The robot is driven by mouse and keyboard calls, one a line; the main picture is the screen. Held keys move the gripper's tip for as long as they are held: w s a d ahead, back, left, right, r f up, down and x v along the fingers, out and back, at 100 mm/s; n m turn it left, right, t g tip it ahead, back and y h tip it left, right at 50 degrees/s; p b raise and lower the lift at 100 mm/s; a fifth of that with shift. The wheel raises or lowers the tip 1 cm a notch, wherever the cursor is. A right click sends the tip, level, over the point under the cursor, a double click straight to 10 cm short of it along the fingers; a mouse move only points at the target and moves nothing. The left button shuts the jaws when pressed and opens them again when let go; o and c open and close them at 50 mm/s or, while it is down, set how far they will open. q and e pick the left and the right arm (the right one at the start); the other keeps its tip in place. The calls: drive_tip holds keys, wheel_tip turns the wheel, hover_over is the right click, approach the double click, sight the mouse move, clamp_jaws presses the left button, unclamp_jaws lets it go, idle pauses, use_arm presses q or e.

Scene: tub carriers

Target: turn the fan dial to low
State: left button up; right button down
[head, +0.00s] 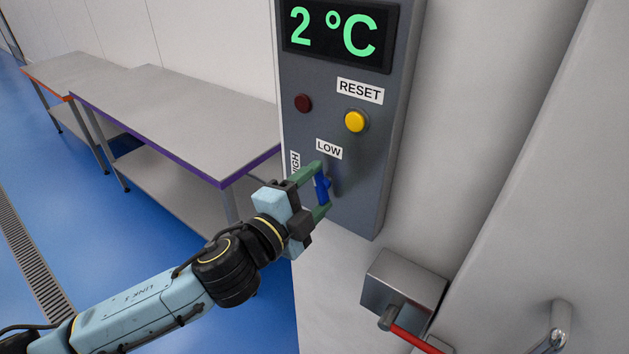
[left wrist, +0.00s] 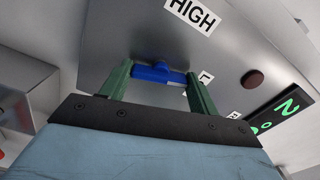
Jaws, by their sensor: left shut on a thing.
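The fan dial (head: 322,188) is a blue knob low on the grey control panel (head: 362,200). It also shows in the left wrist view (left wrist: 158,73). The LOW label (head: 329,149) is above it, and the HIGH label (head: 295,163), partly hidden in the head view, is to its upper left. In the left wrist view the HIGH label (left wrist: 192,14) is clear. My left gripper (head: 320,191) is at the panel, its green fingers shut on the dial from both sides. I cannot tell exactly which label the dial points at. My right gripper is in neither view.
A green 2 °C display (head: 338,32), a RESET label (head: 360,91), a yellow button (head: 355,121) and a dark red button (head: 303,103) are above the dial. A metal box with a red handle (head: 413,338) juts out at lower right. Steel tables (head: 175,110) stand left.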

use_arm(q)
drive_tip(key=shift+m+p, duration=0.85)
drive_tip(key=shift+m, duration=0.65)
drive_tip(key=o, duration=1)
drive_tip(key=shift+s+a, duration=0.1)
drive_tip(key=shift+b+v, duration=1.6)
drive_tip(key=shift+v, duration=5)
